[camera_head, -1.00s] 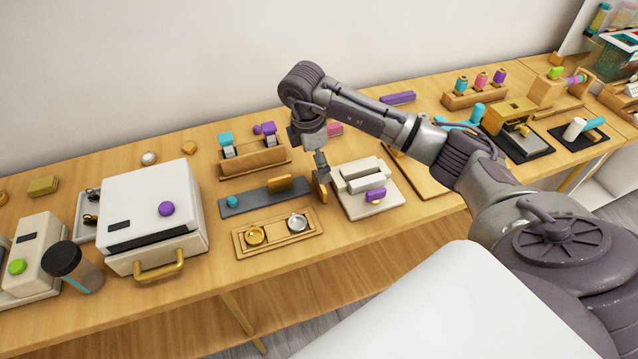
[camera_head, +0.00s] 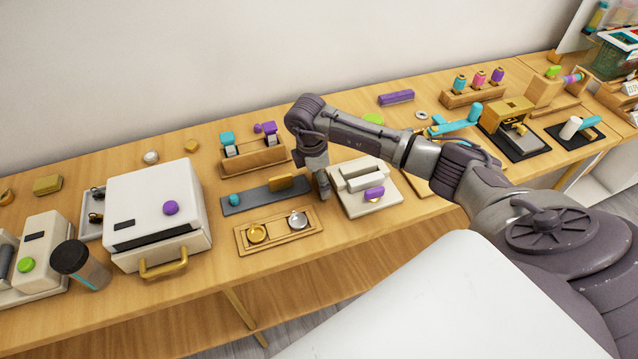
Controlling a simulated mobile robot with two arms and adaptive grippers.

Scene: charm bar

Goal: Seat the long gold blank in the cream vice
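The cream vice (camera_head: 383,208) sits on the bench right of centre, with two pale jaw blocks and a purple handle (camera_head: 374,193). My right gripper (camera_head: 324,192) points down just beside the vice's left edge, low over the bench. Its fingers are small and dark, seen nearly edge-on, so I cannot tell whether they are open or shut. I see no gold piece at its fingertips now; one could be hidden. A gold block (camera_head: 281,184) stands on the dark grey strip (camera_head: 246,198) to the left. My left gripper is out of view.
A wooden tray (camera_head: 278,240) with a gold and a silver round piece lies in front of the grey strip. A wooden rack (camera_head: 255,162) stands behind it. A white press (camera_head: 150,205) is at the left. A turquoise-handled tool (camera_head: 455,128) is right, behind my arm.

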